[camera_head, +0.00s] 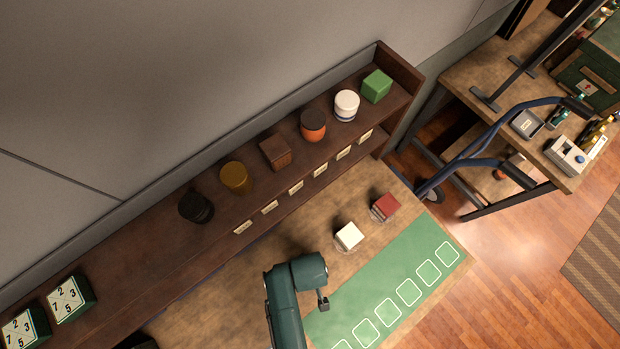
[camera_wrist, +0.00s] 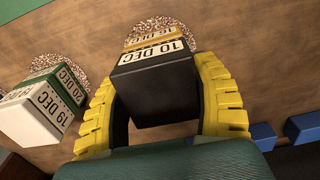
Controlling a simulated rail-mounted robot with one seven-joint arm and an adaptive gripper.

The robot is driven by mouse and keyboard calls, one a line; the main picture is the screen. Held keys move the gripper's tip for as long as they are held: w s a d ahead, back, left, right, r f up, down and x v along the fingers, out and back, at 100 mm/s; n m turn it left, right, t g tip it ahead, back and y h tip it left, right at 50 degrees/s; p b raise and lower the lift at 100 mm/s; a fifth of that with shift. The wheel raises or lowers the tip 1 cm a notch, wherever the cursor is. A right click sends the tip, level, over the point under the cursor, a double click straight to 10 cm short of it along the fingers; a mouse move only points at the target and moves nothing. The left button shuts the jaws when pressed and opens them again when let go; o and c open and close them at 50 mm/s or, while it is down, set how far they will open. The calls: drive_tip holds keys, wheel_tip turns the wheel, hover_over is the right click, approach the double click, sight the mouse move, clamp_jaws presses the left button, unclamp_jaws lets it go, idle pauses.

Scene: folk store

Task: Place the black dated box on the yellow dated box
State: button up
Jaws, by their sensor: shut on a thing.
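In the wrist view, my gripper (camera_wrist: 160,68) is shut on the black dated box (camera_wrist: 155,95), with one yellow finger on each side. The black box's label reads 10 DEC. The yellow dated box (camera_wrist: 153,38), labelled 16 DEC, shows just beyond it on a round speckled mat (camera_wrist: 150,24). The black box hides the yellow box's near part. I cannot tell whether the two boxes touch. In the head view my arm covers this spot, and neither box can be made out.
A white 19 DEC box (camera_wrist: 33,117) and a green 20 DEC box (camera_wrist: 65,84) are close together at left. A red box (camera_head: 385,206) stands on the table. A green mat with white outlines (camera_head: 400,275) is empty where visible. Several items line the shelf (camera_head: 120,265).

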drive_tip(key=shift+f, duration=0.1)
drive_tip(key=o, duration=1.2)
drive_tip(key=shift+o, duration=0.2)
wheel_tip(320, 180, up, 12)
drive_tip(key=shift+r+p, duration=0.15)
drive_tip(key=shift+p, duration=0.45)
